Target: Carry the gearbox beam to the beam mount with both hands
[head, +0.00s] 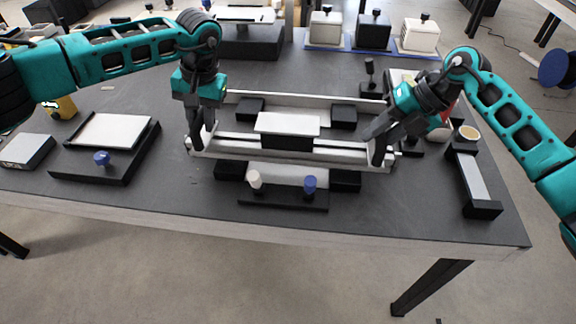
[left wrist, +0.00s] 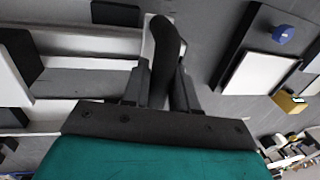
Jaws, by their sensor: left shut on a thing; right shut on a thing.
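The gearbox beam (head: 240,153) is a long silver bar lying left to right across the middle of the table in the head view. A black block with a white top (head: 287,123) shows at its middle. My left gripper (head: 198,140) is shut on the beam's left end, and my right gripper (head: 378,148) is shut on its right end. The left wrist view shows the left gripper (left wrist: 163,65) at the pale beam (left wrist: 85,40). The beam looks about level. I cannot tell for sure which fixture is the beam mount, or whether the beam touches anything below.
A black fixture with a white and a blue knob (head: 283,200) lies just in front of the beam. A pale rail (head: 300,100) lies behind. A black tray with a white plate (head: 107,150) is left, and a narrow black holder (head: 474,182) is right. Boxes (head: 372,31) stand at the back.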

